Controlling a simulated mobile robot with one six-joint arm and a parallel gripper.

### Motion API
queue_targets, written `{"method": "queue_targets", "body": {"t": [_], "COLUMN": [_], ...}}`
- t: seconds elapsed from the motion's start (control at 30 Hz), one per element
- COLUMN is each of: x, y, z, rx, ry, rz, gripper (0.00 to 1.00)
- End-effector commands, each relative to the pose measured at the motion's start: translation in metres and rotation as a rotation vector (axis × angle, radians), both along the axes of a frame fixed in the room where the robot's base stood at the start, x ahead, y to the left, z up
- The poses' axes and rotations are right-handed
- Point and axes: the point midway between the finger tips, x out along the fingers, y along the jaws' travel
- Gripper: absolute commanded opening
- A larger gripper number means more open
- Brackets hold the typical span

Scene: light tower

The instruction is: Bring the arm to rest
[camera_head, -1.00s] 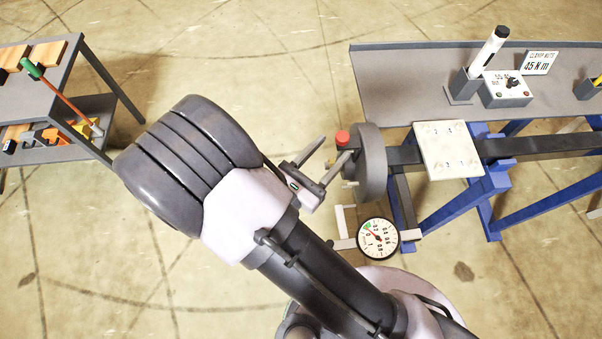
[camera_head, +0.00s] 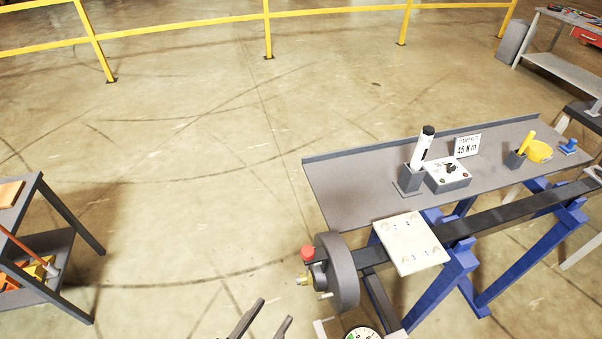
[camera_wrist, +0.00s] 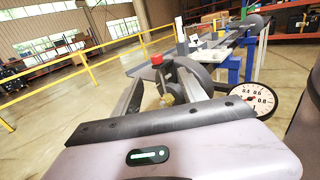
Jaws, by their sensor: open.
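My gripper (camera_head: 262,322) shows at the bottom edge of the head view, with only its two finger tips in frame. The fingers stand apart with nothing between them. In the wrist view my gripper (camera_wrist: 158,92) is also open and empty. Beyond it is a dark grey wheel (camera_head: 343,272) with a red knob (camera_head: 308,253), on the end of a dark beam. In the wrist view the red knob (camera_wrist: 157,59) appears between the fingers, farther off. The rest of my arm is out of the head view.
A round dial gauge (camera_head: 363,333) sits below the wheel, partly cut off. A grey bench (camera_head: 345,185) on blue trestles (camera_head: 440,290) carries a marker, a control box and a sign. A shelf cart (camera_head: 70,205) stands at left. A yellow railing (camera_head: 180,22) runs behind open floor.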

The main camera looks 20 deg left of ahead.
Motion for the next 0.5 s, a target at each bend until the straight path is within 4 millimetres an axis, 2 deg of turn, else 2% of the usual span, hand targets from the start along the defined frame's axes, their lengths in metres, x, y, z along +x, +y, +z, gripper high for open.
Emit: {"method": "queue_targets", "body": {"t": [0.07, 0.17, 0.2, 0.27, 0.3, 0.37, 0.4, 0.5], "x": [0.019, 0.045, 0.048, 0.042, 0.035, 0.025, 0.021, 0.021], "y": [-0.025, -0.094, -0.125, -0.163, -0.181, -0.199, -0.206, -0.213], "z": [0.012, 0.033, 0.039, 0.045, 0.047, 0.052, 0.056, 0.074], "rx": [0.099, 0.379, 0.53, 0.775, 0.953, 1.244, 1.451, 1.979], "ry": [0.036, 0.114, 0.136, 0.15, 0.144, 0.106, 0.064, -0.099], "rz": [-0.169, -0.594, -0.79, -1.067, -1.241, -1.477, -1.615, -1.847], "gripper": [0.5, 0.5, 0.5, 0.5, 0.5, 0.5, 0.5, 0.5]}}
